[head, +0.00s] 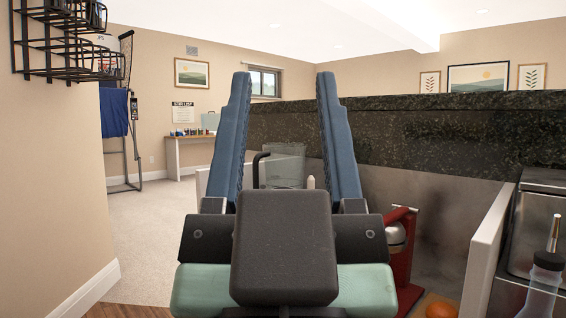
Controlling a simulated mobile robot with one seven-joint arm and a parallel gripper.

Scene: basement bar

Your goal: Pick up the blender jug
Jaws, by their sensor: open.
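A clear jug (284,166), which looks like the blender jug, stands beyond my gripper and shows between its two fingers. A dark curved handle (257,168) shows at its left side. My gripper (283,82) is open and empty, with its two blue fingers spread on either side of the jug in the picture. The jug looks farther off than the fingers, but I cannot tell by how much. My gripper's dark body hides the jug's lower part and whatever it stands on.
A red appliance (402,262) with a metal bowl stands just right of my gripper. An orange round thing (440,306), a clear bottle (544,285) and a metal appliance (540,222) are at the lower right. A dark stone ledge (440,135) runs behind. Open carpet (150,225) lies left.

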